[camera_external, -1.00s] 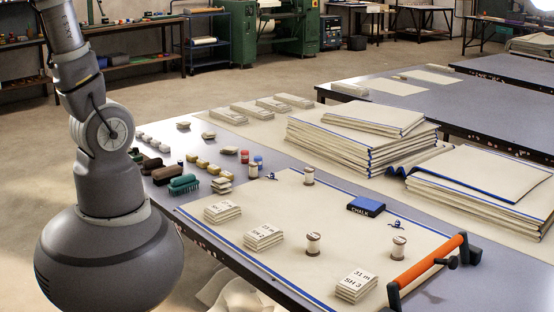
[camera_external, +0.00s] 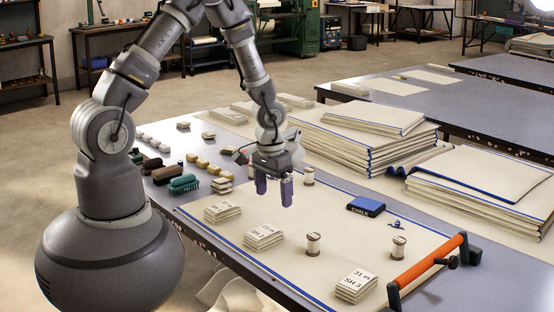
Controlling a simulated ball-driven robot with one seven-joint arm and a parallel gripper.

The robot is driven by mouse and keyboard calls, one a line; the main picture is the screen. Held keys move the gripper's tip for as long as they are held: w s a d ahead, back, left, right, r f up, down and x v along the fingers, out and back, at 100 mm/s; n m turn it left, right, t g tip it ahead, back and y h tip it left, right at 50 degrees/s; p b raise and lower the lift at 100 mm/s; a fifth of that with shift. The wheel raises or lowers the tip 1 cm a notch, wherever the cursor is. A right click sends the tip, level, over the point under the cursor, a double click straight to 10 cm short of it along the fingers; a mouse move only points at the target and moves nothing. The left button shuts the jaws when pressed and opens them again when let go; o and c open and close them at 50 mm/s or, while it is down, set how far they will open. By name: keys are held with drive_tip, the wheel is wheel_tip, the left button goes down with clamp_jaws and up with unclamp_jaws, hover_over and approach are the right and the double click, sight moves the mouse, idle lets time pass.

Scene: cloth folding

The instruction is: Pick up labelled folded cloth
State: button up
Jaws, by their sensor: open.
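Three small stacks of folded cream cloth with printed labels lie on the cream sheet (camera_external: 330,255). One cloth stack (camera_external: 222,212) is at the left, its label too small to read surely. The SH 2 stack (camera_external: 263,237) is in the middle. The SH 3 stack (camera_external: 356,286), also marked 31 m, is at the front right. My gripper (camera_external: 273,188) points down with its two purple fingers apart and nothing between them. It hangs above the sheet, behind and above the left and middle stacks, touching neither.
Thread spools (camera_external: 313,244) stand on the sheet near a blue chalk box (camera_external: 366,206). An orange-handled bar (camera_external: 428,262) stands at the right edge. Brushes (camera_external: 184,184) line the left. Tall cloth piles (camera_external: 350,145) stand behind. The sheet's front middle is clear.

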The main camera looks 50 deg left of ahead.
sight(263, 231)
drive_tip(key=shift+g, duration=0.4)
drive_tip(key=s+f, duration=0.1)
drive_tip(key=f, duration=0.1)
drive_tip(key=s+f+b, duration=0.1)
drive_tip(key=f, duration=0.1)
drive_tip(key=s+f, duration=0.1)
drive_tip(key=shift+s+d+f, duration=0.15)
drive_tip(key=shift+f, duration=0.25)
drive_tip(key=f+b, duration=0.3)
drive_tip(key=f, duration=0.2)
drive_tip(key=shift+s, duration=0.2)
drive_tip(key=shift+r, duration=0.1)
drive_tip(key=c, duration=1.1)
